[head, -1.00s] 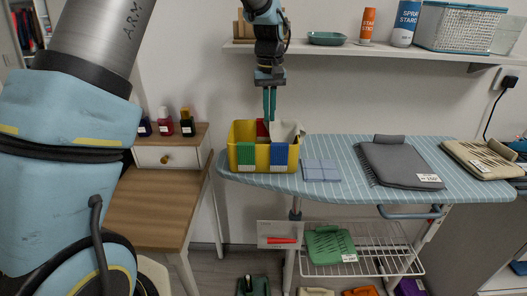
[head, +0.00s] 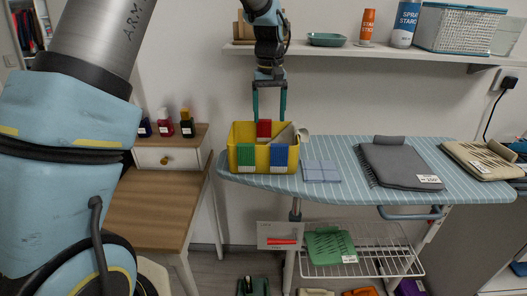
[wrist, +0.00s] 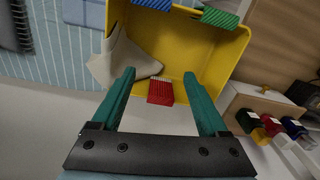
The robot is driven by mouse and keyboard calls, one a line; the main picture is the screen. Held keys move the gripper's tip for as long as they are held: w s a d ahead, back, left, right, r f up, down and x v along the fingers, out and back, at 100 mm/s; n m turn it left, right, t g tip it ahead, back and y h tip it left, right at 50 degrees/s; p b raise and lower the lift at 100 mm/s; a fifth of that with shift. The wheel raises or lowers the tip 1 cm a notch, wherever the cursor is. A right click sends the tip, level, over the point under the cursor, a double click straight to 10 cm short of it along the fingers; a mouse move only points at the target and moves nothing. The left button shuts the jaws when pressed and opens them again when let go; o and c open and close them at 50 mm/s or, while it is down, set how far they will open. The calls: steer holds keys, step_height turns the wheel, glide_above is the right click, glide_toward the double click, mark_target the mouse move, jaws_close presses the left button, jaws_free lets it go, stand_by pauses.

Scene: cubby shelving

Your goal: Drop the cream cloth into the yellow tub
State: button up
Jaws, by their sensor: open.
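The yellow tub (head: 235,136) stands on the left end of the blue striped ironing board, with green, blue and red clips on its rim. The cream cloth (head: 286,136) lies partly in the tub and drapes over its right rim in the head view; in the wrist view the cloth (wrist: 118,62) hangs across the tub's left edge, part inside and part outside. My gripper (head: 269,119) is open and empty just above the tub's back rim. In the wrist view its fingers (wrist: 159,72) are apart, with the red clip between them and the cloth beside the left finger.
A folded blue cloth (head: 321,171) lies right of the tub, and a grey folded item (head: 398,165) lies farther right on the board. A shelf (head: 340,48) with cans and a basket runs above. A wooden side table (head: 165,205) with small bottles stands left.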

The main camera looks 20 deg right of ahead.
steer(key=o, duration=0.3)
step_height(320, 180, up, 6)
steer(key=p, duration=0.4)
steer(key=shift+f, duration=0.2)
step_height(320, 180, up, 11)
steer(key=b, duration=0.2)
steer(key=shift+b, duration=0.3)
steer(key=shift+f, duration=0.1)
stand_by(0.3)
